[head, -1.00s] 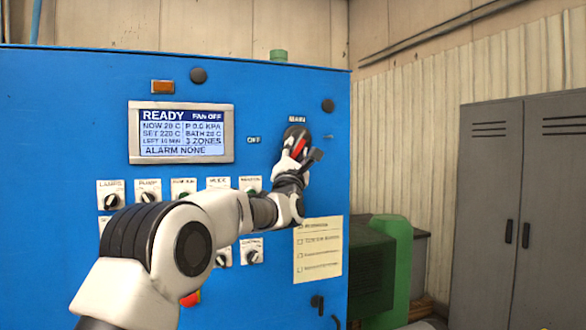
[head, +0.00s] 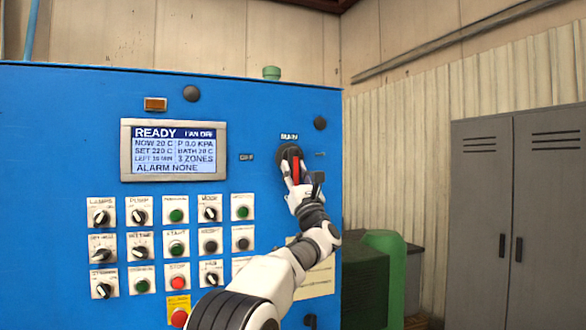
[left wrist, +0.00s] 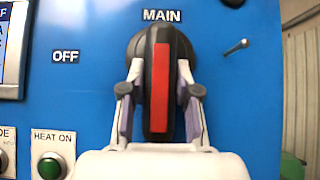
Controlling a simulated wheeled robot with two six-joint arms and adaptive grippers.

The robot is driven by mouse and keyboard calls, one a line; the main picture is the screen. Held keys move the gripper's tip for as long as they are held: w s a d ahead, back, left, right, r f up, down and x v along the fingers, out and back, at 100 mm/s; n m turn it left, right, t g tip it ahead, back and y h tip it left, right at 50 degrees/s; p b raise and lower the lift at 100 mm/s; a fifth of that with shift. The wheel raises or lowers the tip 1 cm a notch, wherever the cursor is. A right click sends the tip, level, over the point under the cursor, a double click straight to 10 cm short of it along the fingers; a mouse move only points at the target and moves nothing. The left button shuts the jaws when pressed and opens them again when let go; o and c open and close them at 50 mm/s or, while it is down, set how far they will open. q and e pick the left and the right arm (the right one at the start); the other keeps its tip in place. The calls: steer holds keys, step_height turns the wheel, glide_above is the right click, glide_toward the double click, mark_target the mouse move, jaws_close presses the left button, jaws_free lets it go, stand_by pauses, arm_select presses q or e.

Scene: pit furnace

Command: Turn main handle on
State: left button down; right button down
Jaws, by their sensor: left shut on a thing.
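The main handle is a black rotary knob with a red bar, under the MAIN label on the blue panel, at the upper right in the head view (head: 296,165) and in the middle of the left wrist view (left wrist: 160,85). Its red bar stands about upright. The OFF label (left wrist: 66,57) is to its left. My left gripper (head: 297,182) is at the handle, with one finger on each side of it, as the left wrist view (left wrist: 160,100) shows; it is shut on the handle. My right gripper is not in view.
The panel (head: 70,180) carries a lit screen (head: 174,150) reading READY, and rows of knobs and buttons below it. A metal peg (left wrist: 236,47) sticks out right of the handle. A green unit (head: 385,265) and a grey locker (head: 520,215) stand to the right.

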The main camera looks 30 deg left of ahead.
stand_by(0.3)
arm_select(q)
steer(key=c, duration=0.8)
jaws_free()
steer(key=shift+c, duration=0.2)
steer(key=shift+d, duration=0.1)
steer(key=shift+f, duration=0.1)
steer(key=v, duration=1.1)
steer(key=shift+s+d+f, duration=0.2)
steer(key=shift+d, duration=0.05)
steer(key=shift+f, duration=0.1)
